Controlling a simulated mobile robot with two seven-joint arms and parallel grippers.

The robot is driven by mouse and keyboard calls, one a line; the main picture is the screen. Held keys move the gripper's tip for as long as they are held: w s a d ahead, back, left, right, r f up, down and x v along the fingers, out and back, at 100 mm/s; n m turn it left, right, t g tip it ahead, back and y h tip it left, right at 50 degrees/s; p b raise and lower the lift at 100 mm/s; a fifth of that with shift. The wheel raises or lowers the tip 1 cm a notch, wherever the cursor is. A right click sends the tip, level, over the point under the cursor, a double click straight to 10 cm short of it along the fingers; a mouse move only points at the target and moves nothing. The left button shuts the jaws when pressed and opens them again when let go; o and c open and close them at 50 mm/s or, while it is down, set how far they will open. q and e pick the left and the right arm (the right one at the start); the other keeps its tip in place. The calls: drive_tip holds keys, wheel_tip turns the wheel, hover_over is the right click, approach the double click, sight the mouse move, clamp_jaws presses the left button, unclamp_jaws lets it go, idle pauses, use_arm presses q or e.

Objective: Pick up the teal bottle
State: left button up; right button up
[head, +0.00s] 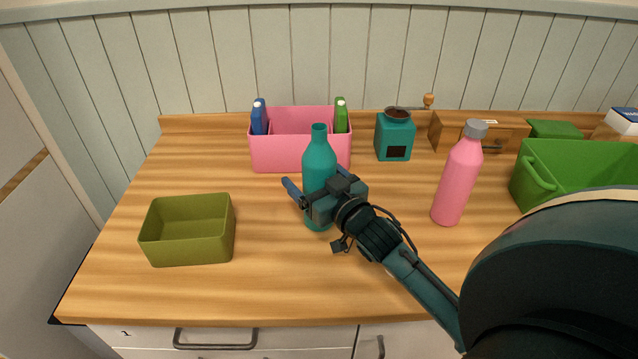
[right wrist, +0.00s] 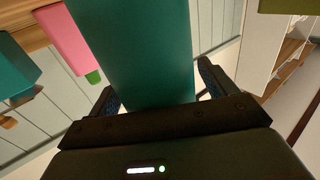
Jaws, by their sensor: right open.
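The teal bottle (head: 318,162) stands upright on the wooden counter, in front of the pink bin. My right gripper (head: 316,190) is at the bottle's body, with its fingers open on either side of it. In the right wrist view the bottle (right wrist: 135,50) fills the middle, between the two open fingers (right wrist: 158,95). Part of the bottle's lower body is hidden behind the gripper in the head view. I cannot tell whether either finger touches it. My left gripper is not in view.
A pink bin (head: 300,159) holding blue and green cartons stands behind the bottle. A teal grinder (head: 394,137), a pink bottle (head: 458,178) and a green crate (head: 575,160) are to the right. An olive box (head: 190,250) is at left. The counter's front middle is clear.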

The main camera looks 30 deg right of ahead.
drive_tip(key=shift+w, duration=0.15)
drive_tip(key=c, duration=1.1)
wheel_tip(320, 180, up, 10)
drive_tip(key=shift+r, duration=0.1)
drive_tip(key=shift+c, duration=0.2)
